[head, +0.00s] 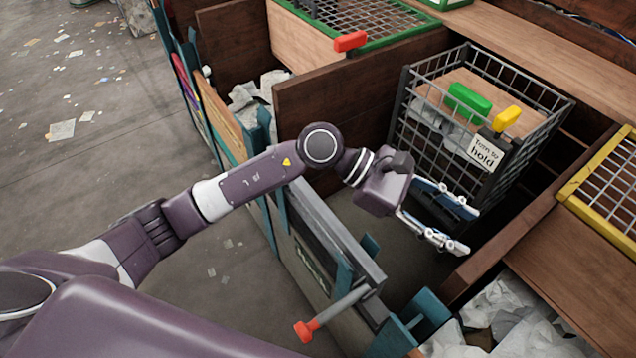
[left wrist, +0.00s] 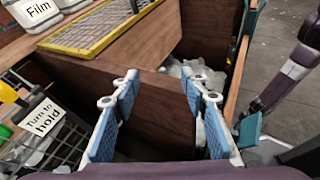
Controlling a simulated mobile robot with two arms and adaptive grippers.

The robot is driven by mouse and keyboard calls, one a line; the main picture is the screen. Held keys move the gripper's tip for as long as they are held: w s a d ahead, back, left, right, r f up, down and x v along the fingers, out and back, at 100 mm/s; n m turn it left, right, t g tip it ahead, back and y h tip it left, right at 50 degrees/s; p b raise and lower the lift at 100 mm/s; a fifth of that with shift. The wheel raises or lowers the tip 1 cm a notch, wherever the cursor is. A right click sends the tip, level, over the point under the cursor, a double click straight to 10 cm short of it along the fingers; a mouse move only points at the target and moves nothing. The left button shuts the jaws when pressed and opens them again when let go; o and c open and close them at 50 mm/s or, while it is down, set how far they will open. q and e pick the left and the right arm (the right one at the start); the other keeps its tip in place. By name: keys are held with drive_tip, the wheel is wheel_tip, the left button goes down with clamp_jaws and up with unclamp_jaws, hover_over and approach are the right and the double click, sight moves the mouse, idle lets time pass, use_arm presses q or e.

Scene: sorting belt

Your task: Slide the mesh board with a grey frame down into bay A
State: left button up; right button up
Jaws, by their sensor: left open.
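A grey-framed board (head: 338,236) stands on edge between teal posts at the front of the middle bay in the head view. It is seen steeply from above, so I cannot make out its mesh. A label on the front below it is too slanted to read. My left gripper (head: 464,229) is open and empty over this bay, to the right of the board and apart from it. In the left wrist view, my gripper's two blue-padded fingers (left wrist: 165,92) are spread, with a brown wooden divider beyond them. My right gripper is not in view.
A wire basket (head: 410,125) with a "Turn to hold" tag (head: 487,152) and yellow knob (head: 507,119) stands behind my gripper. A red-ended lever (head: 304,331) sticks out in front. A yellow-framed mesh (head: 574,188) lies right. Wooden dividers (head: 340,88) bound the bay.

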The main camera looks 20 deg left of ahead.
use_arm(q)
drive_tip(key=w+a+f+m+y, duration=0.35)
drive_tip(key=a+f+y, duration=0.4)
drive_tip(key=a, duration=0.25)
drive_tip(key=m+t+y, duration=0.1)
drive_tip(key=y, duration=0.5)
hover_over(318, 203)
wheel_tip(318, 203, down, 2)
drive_tip(key=shift+f, duration=0.25)
drive_tip(key=shift+a+f, duration=0.1)
drive_tip(key=shift+f, duration=0.15)
wheel_tip(318, 203, down, 6)
drive_tip(key=shift+r+p, duration=0.1)
drive_tip(key=shift+p, duration=0.6)
drive_tip(key=shift+f, duration=0.7)
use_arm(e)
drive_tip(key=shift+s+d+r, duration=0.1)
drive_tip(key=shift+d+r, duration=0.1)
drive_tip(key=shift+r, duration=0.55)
